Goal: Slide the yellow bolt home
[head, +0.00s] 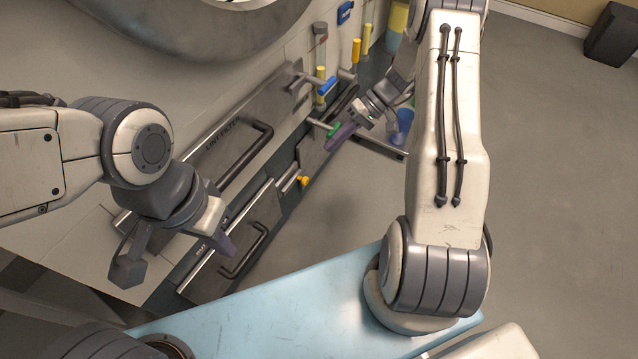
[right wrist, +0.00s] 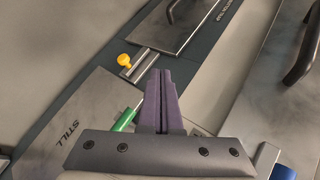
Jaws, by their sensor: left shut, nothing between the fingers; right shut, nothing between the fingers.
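The yellow bolt has a round yellow knob (head: 303,181) in the head view, at the end of a metal slide on the lower panel. In the right wrist view the yellow knob (right wrist: 125,61) is up and left of my fingertips, apart from them. My right gripper (head: 338,138) is shut and empty, close to the panels; its purple fingers (right wrist: 161,78) lie together in the right wrist view. My left gripper (head: 222,246) is shut and empty in front of the lower panel with the black handle, well away from the knob.
A green handle (head: 332,130) is beside my right fingers; it also shows in the right wrist view (right wrist: 124,120). A blue handle (head: 327,86) and black bar handles (head: 245,252) stick out of the panels. A light blue surface (head: 250,315) lies in front.

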